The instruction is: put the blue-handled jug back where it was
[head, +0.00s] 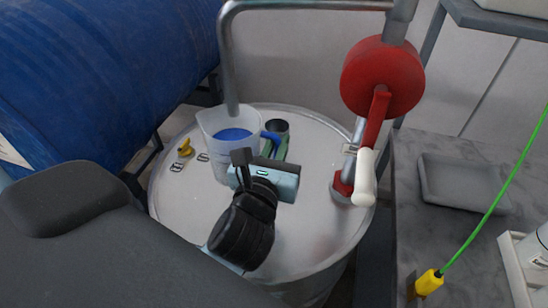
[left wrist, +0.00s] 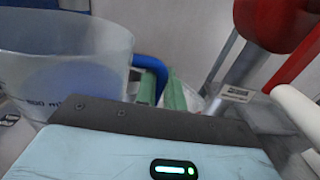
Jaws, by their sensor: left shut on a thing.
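The blue-handled jug (head: 222,150) is translucent, upright, and holds blue liquid. It is over the drum lid (head: 190,205), below the end of a bent metal spout (head: 229,75). I cannot tell whether its base touches the lid. My left gripper (head: 274,147) is shut on the jug's blue handle, at the jug's right side. In the left wrist view the jug (left wrist: 65,60) is at the left, and its blue handle (left wrist: 153,66) sits between the green fingers (left wrist: 174,92). Part of the jug's lower side is hidden by the gripper. My right gripper is not in view.
A red hand pump (head: 382,77) with a white grip (head: 364,178) stands on the lid's right. A yellow-handled item (head: 185,147) lies left of the jug. A large blue drum (head: 95,75) lies at left. A grey bench with a tray (head: 463,183) is at right. The lid's front is clear.

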